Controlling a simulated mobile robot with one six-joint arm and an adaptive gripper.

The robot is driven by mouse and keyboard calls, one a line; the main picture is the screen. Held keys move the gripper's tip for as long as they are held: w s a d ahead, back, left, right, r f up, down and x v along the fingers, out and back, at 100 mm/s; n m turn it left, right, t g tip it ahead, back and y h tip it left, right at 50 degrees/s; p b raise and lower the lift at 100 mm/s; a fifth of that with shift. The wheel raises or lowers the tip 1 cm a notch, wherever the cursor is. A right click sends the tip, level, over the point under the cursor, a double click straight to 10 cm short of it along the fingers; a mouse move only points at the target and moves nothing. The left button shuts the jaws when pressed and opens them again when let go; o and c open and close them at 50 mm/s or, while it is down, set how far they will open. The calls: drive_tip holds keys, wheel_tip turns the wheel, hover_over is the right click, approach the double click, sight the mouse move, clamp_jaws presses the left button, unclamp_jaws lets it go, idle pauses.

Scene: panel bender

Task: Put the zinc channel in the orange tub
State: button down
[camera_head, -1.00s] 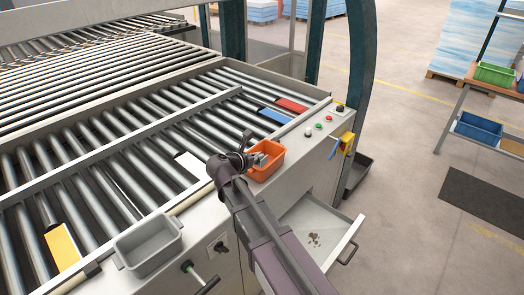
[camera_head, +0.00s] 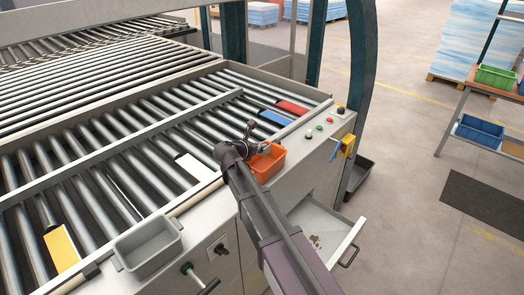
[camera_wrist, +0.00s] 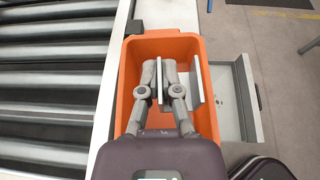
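The orange tub (camera_head: 270,165) stands on the machine's side ledge, and fills the middle of the wrist view (camera_wrist: 206,48). My gripper (camera_wrist: 160,82) is over the tub's mouth, its fingers pointing into it. The fingers are closed on one thin wall of the zinc channel (camera_wrist: 196,82), a pale grey U-shaped piece. Its other wall stands to the right of the fingers. The channel lies within the tub's outline; I cannot tell whether it touches the floor of the tub.
A grey tub (camera_head: 148,246) stands on the ledge at the front left. White (camera_head: 192,167), yellow (camera_head: 62,248), blue (camera_head: 276,117) and red (camera_head: 292,107) pieces lie on the rollers. An open drawer (camera_head: 325,232) juts out below the orange tub. Push buttons (camera_head: 319,128) sit beyond it.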

drive_tip(key=shift+w+f+b, duration=0.35)
drive_tip(key=shift+f+b, duration=0.25)
drive_tip(key=shift+f, duration=0.05)
drive_tip(key=shift+w+f+b, duration=0.4)
drive_tip(key=shift+f+b, duration=0.2)
drive_tip(key=shift+b, duration=0.05)
drive_tip(key=shift+w+f+b, duration=0.35)
drive_tip(key=shift+f+b, duration=0.25)
drive_tip(key=shift+f, duration=0.05)
drive_tip(key=shift+f+b, duration=0.3)
drive_tip(key=shift+s+d+f+b, duration=0.1)
drive_tip(key=shift+s+f+b, duration=0.1)
drive_tip(key=shift+b, duration=0.15)
drive_tip(key=c, duration=0.8)
unclamp_jaws()
drive_tip(key=shift+r, duration=0.1)
